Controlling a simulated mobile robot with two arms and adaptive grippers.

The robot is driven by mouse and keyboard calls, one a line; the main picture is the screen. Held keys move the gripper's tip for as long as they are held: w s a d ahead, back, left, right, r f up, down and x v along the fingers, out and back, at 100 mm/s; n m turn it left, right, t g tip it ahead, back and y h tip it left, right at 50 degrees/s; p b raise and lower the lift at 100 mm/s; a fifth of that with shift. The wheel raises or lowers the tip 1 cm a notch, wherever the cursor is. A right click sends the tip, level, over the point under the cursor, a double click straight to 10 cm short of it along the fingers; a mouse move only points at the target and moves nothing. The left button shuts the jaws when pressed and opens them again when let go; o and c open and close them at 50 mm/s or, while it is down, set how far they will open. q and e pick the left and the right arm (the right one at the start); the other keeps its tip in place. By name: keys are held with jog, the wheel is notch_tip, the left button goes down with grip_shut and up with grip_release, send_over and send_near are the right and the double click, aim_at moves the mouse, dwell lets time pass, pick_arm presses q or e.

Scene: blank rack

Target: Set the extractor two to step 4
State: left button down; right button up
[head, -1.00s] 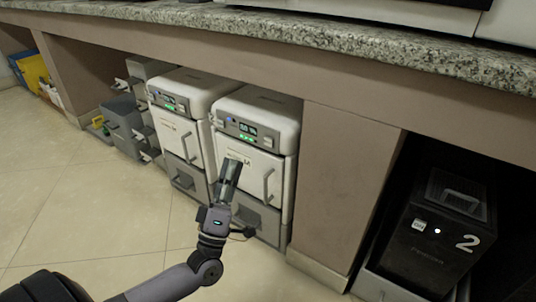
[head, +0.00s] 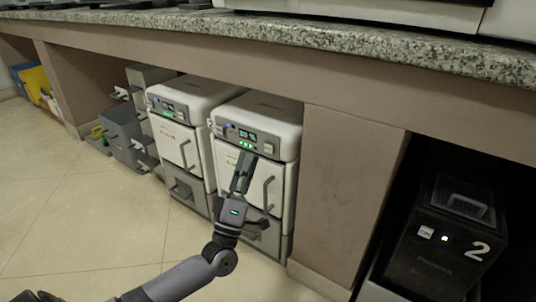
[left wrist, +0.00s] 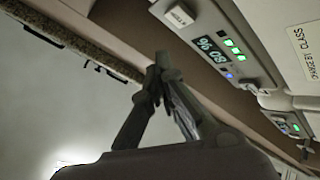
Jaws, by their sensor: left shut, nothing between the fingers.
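Two white front-door machines stand side by side under the counter, a left one (head: 180,140) and a right one (head: 262,155). The right one has a control panel (head: 240,136) with a small display, green lights and a pale button. A black box (head: 448,240) at the right bears a large white "2" and a small lit button. I cannot tell which of these is extractor two. My left gripper (head: 246,155) is shut and empty, just below the right machine's panel in the head view. In the left wrist view, its fingertips (left wrist: 165,70) point up beside the panel's display (left wrist: 210,49); contact cannot be told. My right gripper is out of view.
The granite counter edge (head: 330,40) overhangs the machines. A brown divider (head: 345,185) separates them from the black box's bay. Grey bins (head: 122,130) stand further left. The tiled floor (head: 90,200) in front is clear.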

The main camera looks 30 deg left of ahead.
aim_at(269, 148)
pick_arm(q)
jog(key=shift+w+d, duration=0.15)
jog(key=shift+w, duration=1.25)
jog(key=shift+w, duration=0.1)
dwell(0.3)
jog(key=shift+w, duration=0.3)
jog(key=shift+w, duration=0.4)
dwell(0.6)
jog(key=shift+s, duration=0.1)
jog(key=shift+s+p, duration=0.35)
jog(key=shift+s, duration=0.4)
